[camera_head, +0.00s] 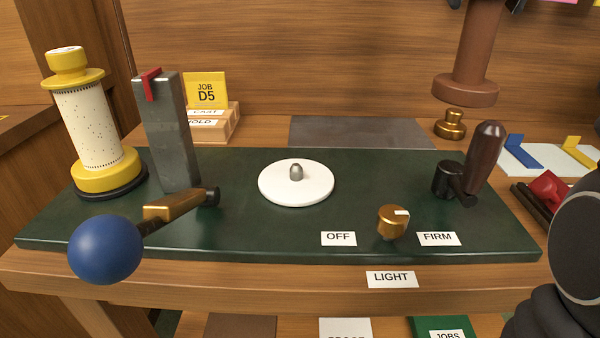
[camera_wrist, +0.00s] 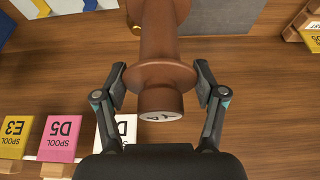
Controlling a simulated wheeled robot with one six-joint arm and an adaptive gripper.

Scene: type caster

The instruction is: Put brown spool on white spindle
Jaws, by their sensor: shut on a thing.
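The brown spool (camera_head: 484,45) hangs upright in the upper right of the head view, its top cut off by the frame. Its lower flange appears just above and behind a small brass piece. The wrist view shows the spool (camera_wrist: 160,104) with a flange and a marked end. My gripper (camera_wrist: 161,84) is shut on the spool, one finger on each side near the flange. Only dark bits of the fingers show at the top of the head view. The white spindle (camera_head: 279,193), a round white disc with a short grey pin, sits bare mid-board.
The green board (camera_head: 240,225) carries a yellow-and-cream spool (camera_head: 92,130), a grey post (camera_head: 172,140), a blue ball handle (camera_head: 105,249), a brass knob (camera_head: 392,222) and a dark brown lever (camera_head: 484,160). A brass piece (camera_head: 450,124) stands behind the board.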

